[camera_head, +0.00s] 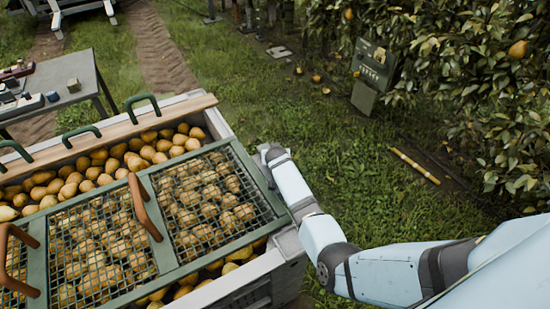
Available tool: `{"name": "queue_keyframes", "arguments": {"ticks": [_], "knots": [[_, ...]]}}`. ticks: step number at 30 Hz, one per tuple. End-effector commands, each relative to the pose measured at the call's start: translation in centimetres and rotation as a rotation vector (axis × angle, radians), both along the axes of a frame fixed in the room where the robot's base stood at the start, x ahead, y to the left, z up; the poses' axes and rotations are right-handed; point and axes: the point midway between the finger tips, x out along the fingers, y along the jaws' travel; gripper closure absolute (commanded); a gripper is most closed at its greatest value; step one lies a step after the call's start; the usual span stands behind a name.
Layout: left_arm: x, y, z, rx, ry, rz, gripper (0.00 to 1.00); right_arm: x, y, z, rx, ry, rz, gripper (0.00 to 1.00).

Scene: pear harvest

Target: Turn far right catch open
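A large pale crate (228,128) full of yellow-brown pears fills the lower left. A green-framed mesh lid (154,176) lies over the pears in its front part. My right arm reaches in from the lower right, and its gripper (266,152) is at the crate's right side, near the lid's far right corner. The fingers are small and partly hidden, so I cannot tell whether they are open or touch anything. The far right catch cannot be made out; it may be hidden by the gripper. My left gripper is not in view.
Brown curved handles (146,208) stand up from the lid. A wooden board (115,132) with green handles (142,107) lies along the crate's back. A grey table (80,70) stands behind left. Leafy branches hang at the right, and a yellow pole (414,166) lies on open grass.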

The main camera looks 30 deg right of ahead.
Motion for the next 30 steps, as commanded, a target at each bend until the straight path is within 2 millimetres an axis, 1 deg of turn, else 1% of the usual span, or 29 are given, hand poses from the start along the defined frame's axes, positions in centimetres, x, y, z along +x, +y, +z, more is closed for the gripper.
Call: {"name": "queue_keyframes", "arguments": {"ticks": [1, 16, 17, 18, 20, 30], "knots": [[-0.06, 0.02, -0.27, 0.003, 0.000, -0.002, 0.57, -0.27, -0.03, -0.58, 0.001, 0.009, -0.009, 0.90], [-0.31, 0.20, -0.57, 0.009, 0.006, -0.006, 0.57, -0.16, -0.18, -0.37, 0.002, 0.006, -0.025, 0.90], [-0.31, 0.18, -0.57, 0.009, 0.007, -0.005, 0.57, -0.15, -0.18, -0.36, 0.002, 0.006, -0.025, 0.43], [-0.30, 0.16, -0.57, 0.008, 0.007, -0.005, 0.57, -0.15, -0.18, -0.35, 0.002, 0.005, -0.025, 0.34], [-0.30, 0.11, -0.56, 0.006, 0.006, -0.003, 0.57, -0.14, -0.20, -0.34, 0.002, 0.005, -0.025, 0.22], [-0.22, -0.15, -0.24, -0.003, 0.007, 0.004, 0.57, 0.02, -0.15, 0.15, 0.001, 0.000, -0.023, 0.22]]}}
